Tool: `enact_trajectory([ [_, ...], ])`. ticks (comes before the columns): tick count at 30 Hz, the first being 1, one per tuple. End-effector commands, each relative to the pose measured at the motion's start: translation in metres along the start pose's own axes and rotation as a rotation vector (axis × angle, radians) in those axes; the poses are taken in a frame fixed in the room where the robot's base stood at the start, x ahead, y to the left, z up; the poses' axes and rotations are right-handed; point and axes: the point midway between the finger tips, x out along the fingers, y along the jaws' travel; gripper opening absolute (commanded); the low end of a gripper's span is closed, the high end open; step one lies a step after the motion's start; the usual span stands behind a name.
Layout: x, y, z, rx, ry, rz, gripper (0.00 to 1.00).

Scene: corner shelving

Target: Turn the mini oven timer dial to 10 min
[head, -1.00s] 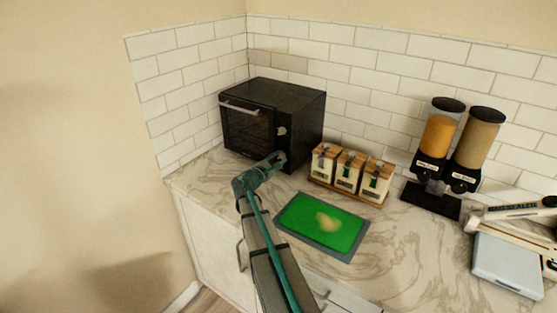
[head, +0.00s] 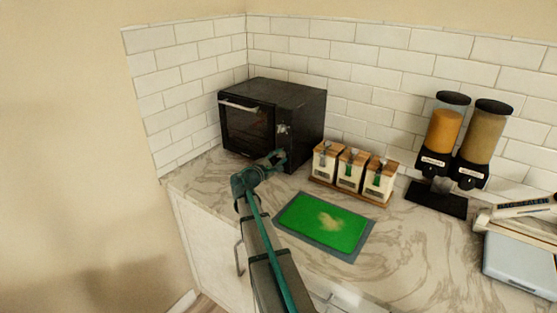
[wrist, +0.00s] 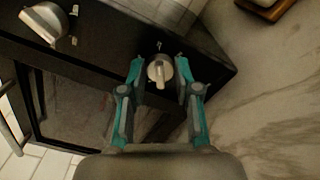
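The black mini oven (head: 270,105) stands on the marble counter in the corner, its glass door (head: 248,128) shut. In the wrist view its front panel carries two silver dials. One dial (wrist: 159,71) sits between my open fingertips, with a gap on either side; the other dial (wrist: 45,22) is at the upper left. Dial markings are too small to read, so I cannot tell which one is the timer. My gripper (wrist: 159,68) is open around the nearer dial. In the head view my gripper (head: 278,156) is at the lower right of the oven front.
Three canisters (head: 350,169) on a wooden tray stand right of the oven. A green cutting mat (head: 322,222) lies in front of them. Two dispensers (head: 455,140) and a scale (head: 520,262) are farther right. White tiled walls close off the back and left.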

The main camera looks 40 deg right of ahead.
Motion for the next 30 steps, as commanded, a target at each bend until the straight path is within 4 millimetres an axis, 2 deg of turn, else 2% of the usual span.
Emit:
enact_trajectory([
  [1, 0.000, 0.000, 0.000, 0.000, 0.000, 0.000, 0.41],
  [3, 0.000, 0.000, 0.000, 0.000, 0.000, 0.000, 0.53],
  [4, 0.000, 0.000, 0.000, 0.000, 0.000, 0.000, 0.55],
  [13, -0.001, 0.000, 0.000, -0.001, 0.000, 0.000, 0.55],
  [17, -0.008, 0.000, 0.001, -0.001, 0.000, 0.001, 0.55],
  [20, -0.021, -0.001, 0.001, -0.001, 0.002, 0.001, 0.55],
  [30, -0.085, -0.001, 0.001, -0.001, 0.002, 0.002, 0.55],
])
